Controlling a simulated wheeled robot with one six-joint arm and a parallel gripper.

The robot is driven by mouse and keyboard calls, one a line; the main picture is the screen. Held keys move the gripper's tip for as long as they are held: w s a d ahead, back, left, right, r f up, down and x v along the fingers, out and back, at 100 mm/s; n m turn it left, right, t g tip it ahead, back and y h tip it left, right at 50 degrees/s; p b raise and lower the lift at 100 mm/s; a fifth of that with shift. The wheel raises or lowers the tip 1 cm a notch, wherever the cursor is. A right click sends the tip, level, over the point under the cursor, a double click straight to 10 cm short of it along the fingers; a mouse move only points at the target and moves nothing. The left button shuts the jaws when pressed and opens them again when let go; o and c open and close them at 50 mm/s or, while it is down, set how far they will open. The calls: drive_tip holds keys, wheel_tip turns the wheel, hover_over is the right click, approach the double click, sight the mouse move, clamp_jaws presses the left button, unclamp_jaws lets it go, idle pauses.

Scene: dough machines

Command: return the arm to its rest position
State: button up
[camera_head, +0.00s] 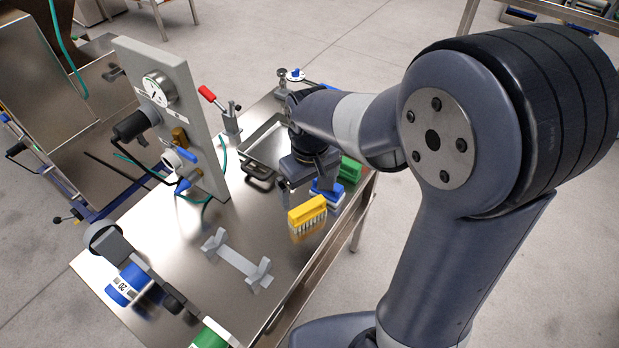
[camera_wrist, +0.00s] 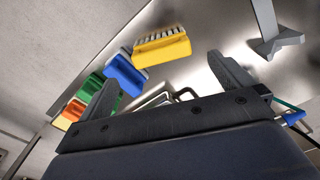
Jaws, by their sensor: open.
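My arm reaches from the right over the steel table (camera_head: 200,265). My gripper (camera_wrist: 162,71) shows in the wrist view with its two dark fingers wide apart and nothing held between them. In the head view my wrist hangs above the table's right part, near the steel tray (camera_head: 262,135), and mostly hides the fingers. A metal handle-like frame (camera_wrist: 158,96) shows beyond the fingers in the wrist view; I cannot tell its distance.
A yellow brush (camera_head: 307,214), a blue block (camera_head: 327,192) and a green block (camera_head: 350,168) line the table's right edge. A grey gauge panel (camera_head: 178,110) stands upright at left.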

sight(309, 207)
wheel_tip(309, 207, up, 2)
drive_tip(key=shift+r, duration=0.15)
idle(0.3)
wheel_tip(309, 207, down, 12)
drive_tip(key=shift+w+f+b, duration=0.1)
drive_tip(key=shift+f+b, duration=0.05)
drive_tip(key=shift+b, duration=0.2)
drive_tip(key=shift+r, duration=0.85)
